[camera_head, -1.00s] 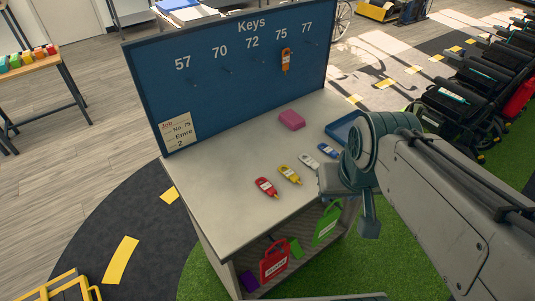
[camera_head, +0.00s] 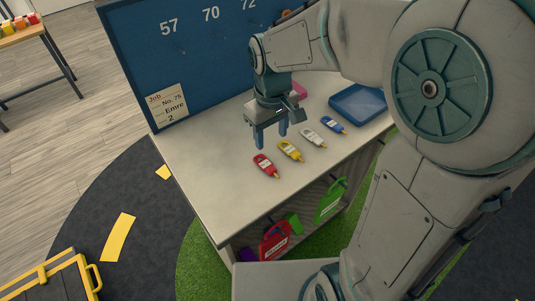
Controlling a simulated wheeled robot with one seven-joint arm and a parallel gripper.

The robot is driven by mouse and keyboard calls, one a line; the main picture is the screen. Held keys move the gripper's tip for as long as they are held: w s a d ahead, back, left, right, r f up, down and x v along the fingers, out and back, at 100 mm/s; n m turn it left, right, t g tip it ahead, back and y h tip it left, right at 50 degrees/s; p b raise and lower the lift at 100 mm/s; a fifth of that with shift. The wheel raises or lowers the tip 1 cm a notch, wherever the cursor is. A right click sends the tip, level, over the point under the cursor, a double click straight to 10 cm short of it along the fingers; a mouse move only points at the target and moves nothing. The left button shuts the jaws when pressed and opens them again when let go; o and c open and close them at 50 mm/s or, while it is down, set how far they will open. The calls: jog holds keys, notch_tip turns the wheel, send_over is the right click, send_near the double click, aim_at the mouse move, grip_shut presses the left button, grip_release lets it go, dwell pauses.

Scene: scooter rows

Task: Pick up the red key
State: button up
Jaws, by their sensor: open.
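The red key (camera_head: 265,166) lies flat on the pale table top (camera_head: 205,185), with a white label on it. It is the leftmost of a row of keys near the front edge. My gripper (camera_head: 271,143) points down above the table, behind and slightly above the red key in the picture. Its two blue fingers are apart, with nothing between them. I cannot tell its exact height over the table.
A yellow key (camera_head: 290,151), a white key (camera_head: 313,138) and a blue key (camera_head: 333,125) lie to the right. A blue tray (camera_head: 338,104) stands behind them. The blue key board (camera_head: 135,62) rises at the back. Red and green bags sit on the shelf below.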

send_over(272, 169)
jog(key=f, duration=0.8)
jog(key=shift+s+a+f, duration=0.25)
jog(key=shift+a+f, duration=0.05)
jog(key=shift+w+d+f+p, duration=0.15)
jog(key=shift+f+p, duration=0.3)
jog(key=shift+f, duration=0.9)
jog(key=shift+w+d+f+p, duration=0.1)
jog(key=shift+f+p, duration=0.3)
jog(key=shift+f, duration=0.95)
jog(key=c, duration=1.1)
